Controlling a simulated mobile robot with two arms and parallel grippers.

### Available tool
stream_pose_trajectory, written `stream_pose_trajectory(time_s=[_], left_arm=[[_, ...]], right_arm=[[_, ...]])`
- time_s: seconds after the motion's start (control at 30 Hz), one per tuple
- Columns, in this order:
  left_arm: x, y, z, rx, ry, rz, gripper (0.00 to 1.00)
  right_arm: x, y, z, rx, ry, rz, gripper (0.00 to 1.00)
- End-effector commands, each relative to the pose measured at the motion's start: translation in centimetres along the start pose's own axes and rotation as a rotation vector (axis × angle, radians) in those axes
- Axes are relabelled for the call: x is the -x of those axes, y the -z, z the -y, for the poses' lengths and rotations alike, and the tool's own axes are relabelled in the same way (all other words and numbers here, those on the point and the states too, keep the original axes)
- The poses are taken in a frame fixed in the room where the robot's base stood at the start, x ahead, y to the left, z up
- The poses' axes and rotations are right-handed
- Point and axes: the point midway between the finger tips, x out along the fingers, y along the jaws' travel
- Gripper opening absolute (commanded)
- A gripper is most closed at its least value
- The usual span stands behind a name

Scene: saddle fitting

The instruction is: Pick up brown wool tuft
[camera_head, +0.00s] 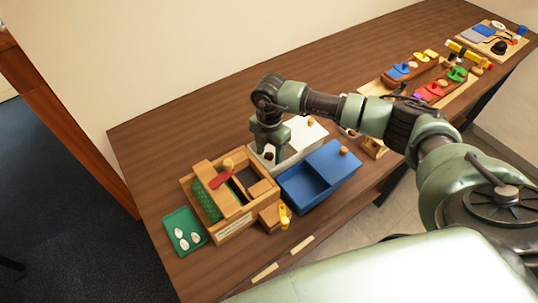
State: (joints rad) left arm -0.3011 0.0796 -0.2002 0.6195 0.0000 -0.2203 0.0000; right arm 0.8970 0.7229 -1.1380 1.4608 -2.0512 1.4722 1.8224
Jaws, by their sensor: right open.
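My right gripper (270,154) points down over the left part of a white box (303,134). Its jaws are open. A small dark brown spot (268,156), perhaps the brown wool tuft, shows between the fingers; it is too small to tell for sure, and I cannot tell whether the fingers touch it. The gripper hides much of the box's inside. My left gripper is out of view.
A blue box (305,191) with a partly open lid stands in front of the white box. A wooden box (235,222) with a red-handled part and a green tray (172,222) with white ovals stand to the left. Colourful wooden pieces (433,90) lie farther right.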

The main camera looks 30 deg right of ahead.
Motion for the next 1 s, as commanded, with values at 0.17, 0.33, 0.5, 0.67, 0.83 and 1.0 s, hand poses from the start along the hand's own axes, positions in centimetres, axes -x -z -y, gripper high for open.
stream_pose_trajectory(time_s=[0.17, 0.33, 0.5, 0.67, 0.83, 1.0], left_arm=[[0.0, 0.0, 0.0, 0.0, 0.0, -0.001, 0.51], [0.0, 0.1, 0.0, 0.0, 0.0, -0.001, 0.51], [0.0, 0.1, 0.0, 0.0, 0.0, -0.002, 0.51], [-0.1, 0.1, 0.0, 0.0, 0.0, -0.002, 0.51], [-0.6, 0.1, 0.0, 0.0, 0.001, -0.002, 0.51], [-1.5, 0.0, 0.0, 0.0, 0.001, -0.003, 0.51]], right_arm=[[0.0, 0.0, 0.0, 0.0, 0.0, 0.0, 0.3], [0.0, 0.0, 0.0, 0.0, 0.0, 0.0, 0.0], [0.1, 0.0, 0.0, 0.0, 0.0, 0.0, 0.0], [0.4, 0.0, 0.0, 0.0, 0.0, 0.0, 0.0], [1.9, 0.0, -0.1, 0.001, -0.003, 0.0, 0.0], [5.0, -0.1, -0.1, 0.001, -0.005, 0.001, 0.0]])
